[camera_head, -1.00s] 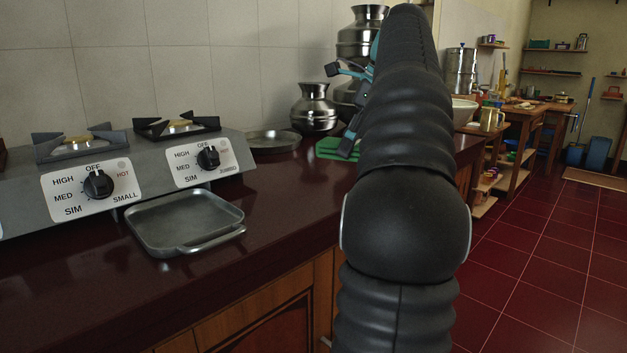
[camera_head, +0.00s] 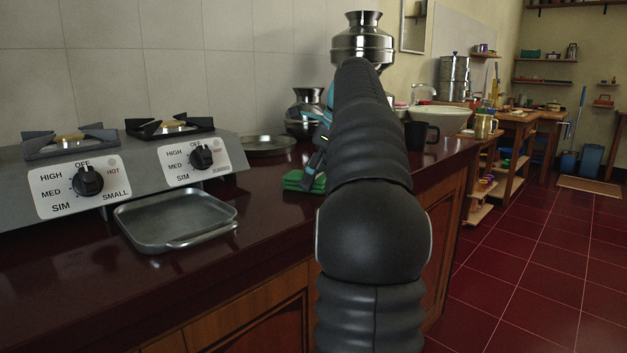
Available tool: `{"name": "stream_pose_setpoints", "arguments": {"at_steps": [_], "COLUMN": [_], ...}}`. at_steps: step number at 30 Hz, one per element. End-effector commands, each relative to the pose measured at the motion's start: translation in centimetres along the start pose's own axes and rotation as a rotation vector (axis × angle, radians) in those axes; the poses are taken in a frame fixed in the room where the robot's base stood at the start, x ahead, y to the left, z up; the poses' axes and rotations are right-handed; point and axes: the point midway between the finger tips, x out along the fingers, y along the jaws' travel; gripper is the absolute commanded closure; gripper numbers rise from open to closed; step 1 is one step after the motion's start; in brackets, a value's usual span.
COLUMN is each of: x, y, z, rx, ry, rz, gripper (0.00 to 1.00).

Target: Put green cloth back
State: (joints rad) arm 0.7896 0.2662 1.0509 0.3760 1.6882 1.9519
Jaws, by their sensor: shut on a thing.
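The green cloth (camera_head: 294,181) lies folded on the dark red counter, in the middle of the view, just left of my arm. My gripper (camera_head: 313,172) points down at the cloth and is shut on it. My arm hides most of the gripper and the right part of the cloth. I cannot tell whether the cloth is lifted off the counter.
A stove (camera_head: 120,170) and a grey square tray (camera_head: 178,220) are at the left. A round metal plate (camera_head: 266,143), metal pots (camera_head: 362,45), a black mug (camera_head: 421,134) and a white bowl (camera_head: 441,117) stand behind. The front counter (camera_head: 215,270) is clear.

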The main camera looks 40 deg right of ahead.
Motion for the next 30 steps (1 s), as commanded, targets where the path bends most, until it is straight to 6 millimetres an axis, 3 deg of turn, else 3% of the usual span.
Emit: {"name": "stream_pose_setpoints", "arguments": {"at_steps": [8, 9, 12, 23, 30], "x": [0.1, 0.2, 0.1, -0.1, -3.3], "y": [0.0, 0.0, 0.0, 0.0, -0.1], "z": [-0.1, -0.1, -0.1, 0.0, 0.2], "rx": [0.000, 0.000, 0.000, -0.001, 0.000], "ry": [0.000, 0.000, 0.000, 0.000, -0.001], "rz": [0.001, 0.001, 0.001, 0.000, -0.001], "gripper": [0.71, 0.36, 0.13, 0.13, 0.13]}}
